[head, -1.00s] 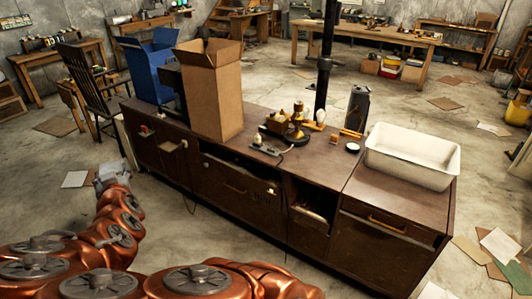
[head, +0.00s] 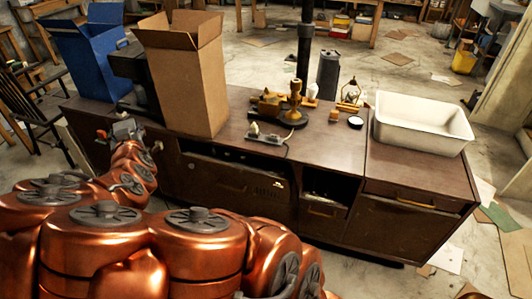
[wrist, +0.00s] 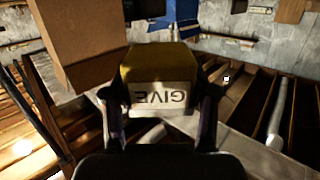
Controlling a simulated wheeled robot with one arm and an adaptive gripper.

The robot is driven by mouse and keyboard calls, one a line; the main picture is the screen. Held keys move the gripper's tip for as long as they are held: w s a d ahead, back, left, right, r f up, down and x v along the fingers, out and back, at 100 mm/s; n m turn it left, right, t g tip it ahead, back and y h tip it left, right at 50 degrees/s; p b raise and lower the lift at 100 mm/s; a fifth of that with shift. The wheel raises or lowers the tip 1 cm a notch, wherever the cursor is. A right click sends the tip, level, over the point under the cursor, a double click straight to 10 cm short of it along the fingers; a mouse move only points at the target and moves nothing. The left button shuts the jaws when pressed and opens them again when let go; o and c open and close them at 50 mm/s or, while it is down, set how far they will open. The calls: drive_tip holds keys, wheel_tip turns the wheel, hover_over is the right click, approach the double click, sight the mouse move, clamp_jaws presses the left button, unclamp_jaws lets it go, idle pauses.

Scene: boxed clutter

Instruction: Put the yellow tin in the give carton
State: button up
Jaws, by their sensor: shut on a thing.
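My gripper (wrist: 160,112) is shut on the yellow tin (wrist: 158,62), which sits between its fingers in the wrist view. A white label on the tin reads "GIVE", upside down. In the head view my gripper (head: 125,130) is small, in front of the cabinet's left part, and the tin cannot be made out there. A tall brown carton (head: 187,85) stands with open flaps on the cabinet top. An open blue carton (head: 92,68) stands to its left. Both also show in the wrist view, brown (wrist: 85,45) at upper left and blue (wrist: 183,30) at top centre. I see no readable label on either carton.
A black post rises behind. A chair stands at left.

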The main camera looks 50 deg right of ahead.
drive_tip(key=s+d+f+m+g+h+b, duration=0.15)
drive_tip(key=s+d+f+b, duration=0.25)
drive_tip(key=d, duration=0.6)
drive_tip(key=s+d+f+m+g+h+b, duration=0.1)
drive_tip(key=s+d+f+m+h+b, duration=0.2)
drive_tip(key=d, duration=0.6)
drive_tip(key=s+d+f+g+h+b, duration=0.15)
drive_tip(key=s+d+f+b, duration=0.3)
drive_tip(key=d, duration=0.55)
drive_tip(key=s+d+f+m+g+h+b, duration=0.25)
drive_tip(key=s+d+f+b, duration=0.35)
drive_tip(key=s+d, duration=0.45)
drive_tip(key=s+d+f+m+g+h+b, duration=0.1)
drive_tip(key=s+d+f+m+g+b, duration=0.15)
drive_tip(key=s+d+f+b, duration=0.6)
drive_tip(key=r+p, duration=0.1)
drive_tip(key=p, duration=1.2)
hover_over(287, 151)
drive_tip(key=shift+s+a+r, duration=0.1)
drive_tip(key=shift+s+r, duration=0.1)
drive_tip(key=shift+w+f, duration=0.15)
drive_tip(key=shift+f, duration=1.6)
